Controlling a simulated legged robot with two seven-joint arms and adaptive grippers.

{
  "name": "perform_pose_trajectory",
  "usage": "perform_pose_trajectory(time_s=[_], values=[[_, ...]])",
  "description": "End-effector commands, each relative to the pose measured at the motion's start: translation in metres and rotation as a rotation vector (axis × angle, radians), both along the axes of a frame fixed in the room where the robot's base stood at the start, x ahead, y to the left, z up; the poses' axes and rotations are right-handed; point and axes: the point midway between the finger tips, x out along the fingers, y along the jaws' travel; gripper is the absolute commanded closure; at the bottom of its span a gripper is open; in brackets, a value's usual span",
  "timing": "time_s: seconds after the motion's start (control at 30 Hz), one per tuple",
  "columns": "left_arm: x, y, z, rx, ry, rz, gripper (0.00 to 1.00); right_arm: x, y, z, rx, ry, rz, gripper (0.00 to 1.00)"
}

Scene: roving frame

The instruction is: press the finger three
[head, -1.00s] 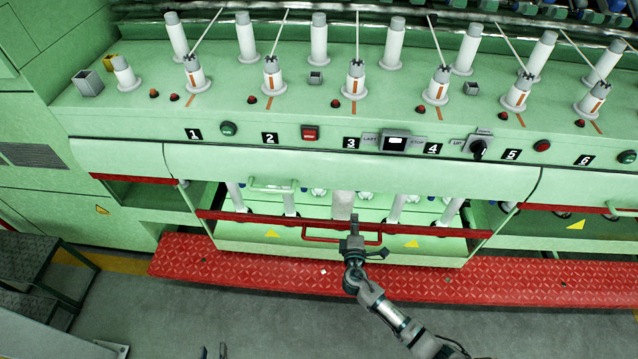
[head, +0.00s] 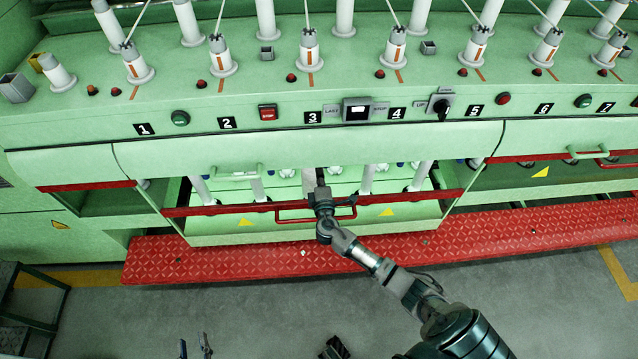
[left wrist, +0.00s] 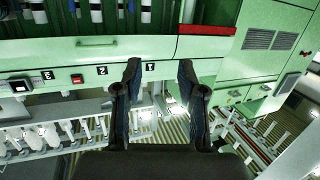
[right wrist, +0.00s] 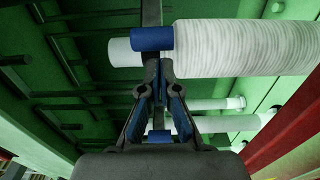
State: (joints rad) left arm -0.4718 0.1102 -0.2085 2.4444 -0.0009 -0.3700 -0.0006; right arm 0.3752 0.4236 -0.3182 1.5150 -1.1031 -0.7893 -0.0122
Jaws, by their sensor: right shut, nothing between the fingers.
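The machine's number 3 label (head: 312,117) is on the green front panel in the head view. My right gripper (head: 322,192) reaches over the red handle into the open bay below. In the right wrist view my right gripper (right wrist: 160,68) is shut, its tips close to a blue cylinder (right wrist: 152,39) and a dark upright bar (right wrist: 151,12). Whether they touch is unclear. A white wound bobbin (right wrist: 245,48) lies beside them. I cannot tell which part is finger three. My left gripper (head: 195,348) is low in the head view, open and empty in the left wrist view (left wrist: 160,70).
A red rail with a handle (head: 290,217) crosses the bay front, below and around my right gripper. A red tread step (head: 220,260) runs along the floor. Buttons such as a red one (head: 268,112) sit on the panel. Grey floor (head: 90,320) is clear in front.

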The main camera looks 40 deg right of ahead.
Motion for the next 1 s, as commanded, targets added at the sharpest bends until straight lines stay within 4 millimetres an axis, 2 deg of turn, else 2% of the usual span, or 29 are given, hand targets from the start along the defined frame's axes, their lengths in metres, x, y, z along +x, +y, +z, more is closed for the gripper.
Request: perform_pose_trajectory(time_s=[0.1, 0.3, 1.0], values=[[0.002, -0.002, 0.007, -0.017, -0.058, -0.001, 0.6, 0.014, -0.008, -0.002, -0.002, 0.001, 0.0, 1.0], [0.004, -0.002, 0.015, -0.032, -0.109, -0.001, 0.6, 0.024, -0.014, 0.0, -0.001, 0.0, 0.001, 1.0], [0.006, -0.003, 0.017, -0.034, -0.12, -0.001, 0.6, 0.019, -0.016, 0.0, 0.0, 0.0, 0.061, 1.0]])
